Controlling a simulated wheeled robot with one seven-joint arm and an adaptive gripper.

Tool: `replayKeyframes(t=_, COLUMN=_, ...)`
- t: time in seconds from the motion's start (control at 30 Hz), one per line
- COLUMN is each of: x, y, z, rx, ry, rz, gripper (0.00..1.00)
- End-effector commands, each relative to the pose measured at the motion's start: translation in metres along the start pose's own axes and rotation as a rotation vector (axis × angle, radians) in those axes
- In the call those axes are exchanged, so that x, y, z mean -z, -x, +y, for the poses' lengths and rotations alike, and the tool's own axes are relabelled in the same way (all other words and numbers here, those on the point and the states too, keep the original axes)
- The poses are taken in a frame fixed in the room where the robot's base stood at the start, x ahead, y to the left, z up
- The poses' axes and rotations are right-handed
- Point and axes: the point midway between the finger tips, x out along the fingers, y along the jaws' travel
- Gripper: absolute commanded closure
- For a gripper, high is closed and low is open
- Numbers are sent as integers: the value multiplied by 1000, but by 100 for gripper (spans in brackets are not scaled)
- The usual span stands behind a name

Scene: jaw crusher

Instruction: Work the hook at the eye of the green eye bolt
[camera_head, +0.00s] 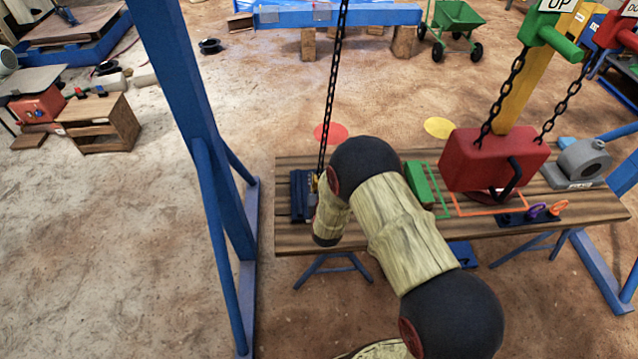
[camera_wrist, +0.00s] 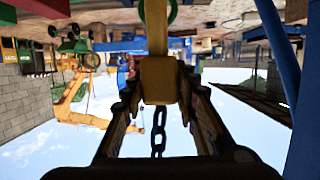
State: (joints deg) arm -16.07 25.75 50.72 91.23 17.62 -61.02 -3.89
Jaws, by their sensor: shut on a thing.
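In the wrist view my gripper (camera_wrist: 158,88) is shut on the yellow hook (camera_wrist: 157,82), gripping its block between both fingers. A dark chain (camera_wrist: 158,132) runs from the block between the fingers. The hook's yellow shank reaches to the top edge of that view, where part of a green ring (camera_wrist: 173,14), apparently the bolt's eye, shows beside it. I cannot tell whether the hook passes through the ring. In the head view the chain (camera_head: 333,90) comes down to the left end of the bench; my arm hides most of the gripper and the hook there. The green eye bolt is not clearly visible there.
The wooden bench (camera_head: 300,238) holds a dark blue block (camera_head: 301,196), a green block (camera_head: 419,184), a red box (camera_head: 492,160) on two chains and a grey part (camera_head: 584,160). A blue frame post (camera_head: 190,110) stands left.

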Motion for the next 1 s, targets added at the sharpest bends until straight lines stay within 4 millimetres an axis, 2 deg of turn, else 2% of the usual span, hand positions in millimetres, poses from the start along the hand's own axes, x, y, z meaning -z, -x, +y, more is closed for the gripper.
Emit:
replayKeyframes(t=0.7, x=8, y=-33, z=0, rx=1, ry=-2, rz=6, gripper=100)
replayKeyframes(t=1.0, x=8, y=-34, z=0, rx=1, ry=-1, rz=3, gripper=100)
